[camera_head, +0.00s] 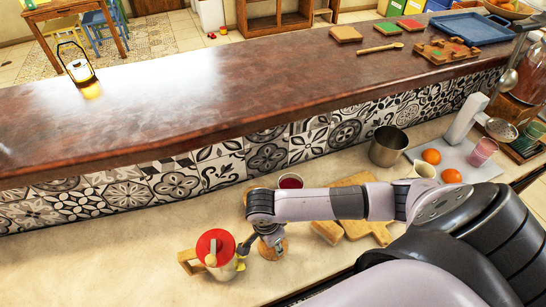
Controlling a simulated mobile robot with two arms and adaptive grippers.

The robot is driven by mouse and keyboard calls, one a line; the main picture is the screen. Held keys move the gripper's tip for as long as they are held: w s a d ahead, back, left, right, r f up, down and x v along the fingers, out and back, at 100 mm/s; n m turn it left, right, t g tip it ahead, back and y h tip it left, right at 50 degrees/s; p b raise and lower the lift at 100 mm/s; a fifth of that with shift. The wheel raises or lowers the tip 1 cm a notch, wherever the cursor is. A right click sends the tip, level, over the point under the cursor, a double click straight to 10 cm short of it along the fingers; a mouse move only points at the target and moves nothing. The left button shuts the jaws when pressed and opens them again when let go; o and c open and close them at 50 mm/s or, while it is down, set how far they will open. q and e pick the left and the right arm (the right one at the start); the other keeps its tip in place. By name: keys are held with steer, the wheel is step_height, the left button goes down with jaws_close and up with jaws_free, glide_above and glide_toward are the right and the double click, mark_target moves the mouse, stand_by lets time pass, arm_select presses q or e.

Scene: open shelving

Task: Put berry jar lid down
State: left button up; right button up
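The berry jar (290,182) stands open on the lower counter by the tiled wall, with dark red contents showing at its top. My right arm comes in from the right and passes in front of it. A round wooden lid (272,254) is low over the counter, directly under my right gripper (262,245). The gripper's dark fingers and wrist partly cover the lid. I cannot tell whether the fingers grip it or whether it rests on the counter. My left gripper is not in view.
A jug with a red top (214,243) stands close to the left of my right gripper. Wooden boards (360,222) lie behind my forearm. A metal pot (388,147) and oranges (431,156) are farther right. The counter's left part is clear.

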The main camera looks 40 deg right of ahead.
steer(key=shift+c, duration=0.5)
steer(key=c, duration=0.9)
jaws_close()
steer(key=shift+r, duration=0.15)
